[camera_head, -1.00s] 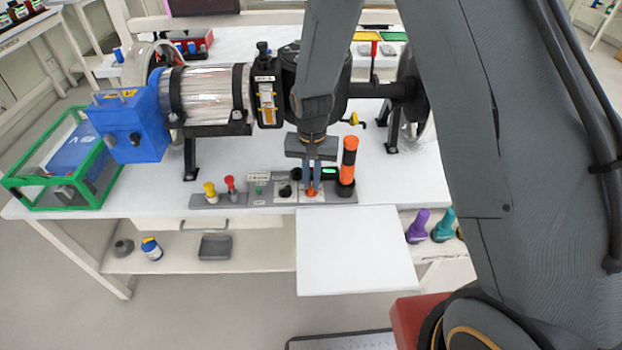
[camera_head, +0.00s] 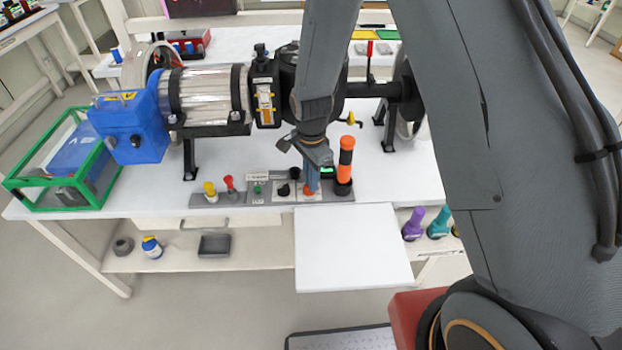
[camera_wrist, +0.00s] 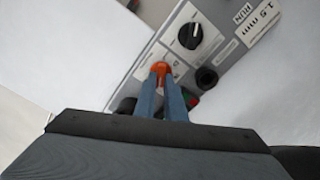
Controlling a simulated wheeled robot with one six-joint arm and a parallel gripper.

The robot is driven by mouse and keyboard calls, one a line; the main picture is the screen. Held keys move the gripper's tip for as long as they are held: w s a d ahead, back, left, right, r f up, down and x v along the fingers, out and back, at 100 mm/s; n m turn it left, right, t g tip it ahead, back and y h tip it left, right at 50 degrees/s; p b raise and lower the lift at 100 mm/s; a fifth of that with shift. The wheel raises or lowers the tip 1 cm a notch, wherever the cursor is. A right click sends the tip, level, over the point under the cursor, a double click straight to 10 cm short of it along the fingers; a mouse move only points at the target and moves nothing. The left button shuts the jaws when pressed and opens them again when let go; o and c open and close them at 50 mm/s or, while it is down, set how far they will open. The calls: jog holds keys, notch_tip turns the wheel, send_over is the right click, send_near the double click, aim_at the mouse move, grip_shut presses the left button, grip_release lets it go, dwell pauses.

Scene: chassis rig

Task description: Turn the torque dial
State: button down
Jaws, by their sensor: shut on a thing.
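The control panel (camera_head: 268,199) is a grey strip along the front of the bench. My gripper (camera_head: 311,191) points down over its right part, with its blue fingers shut on a small orange dial (camera_head: 309,193). In the wrist view the orange dial (camera_wrist: 160,68) sits between the two fingertips (camera_wrist: 160,78), on a white plate. A black knob (camera_wrist: 190,36) with a pointer is on a neighbouring plate; in the head view this black knob (camera_head: 283,190) is left of my gripper. Which of the two is the torque dial cannot be read. The fingers partly hide the orange dial's scale.
An orange and black handle (camera_head: 345,160) stands upright close right of my gripper. Red (camera_head: 229,182) and yellow (camera_head: 210,188) levers stand at the panel's left. A motor with a blue housing (camera_head: 131,128) and a shaft lies behind. A white board (camera_head: 352,250) juts out in front.

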jog(key=shift+m, duration=0.5)
jog(key=c, duration=1.8)
grip_release()
jog(key=shift+r, duration=0.1)
jog(key=shift+r+b, duration=0.85)
jog(key=shift+r, duration=3)
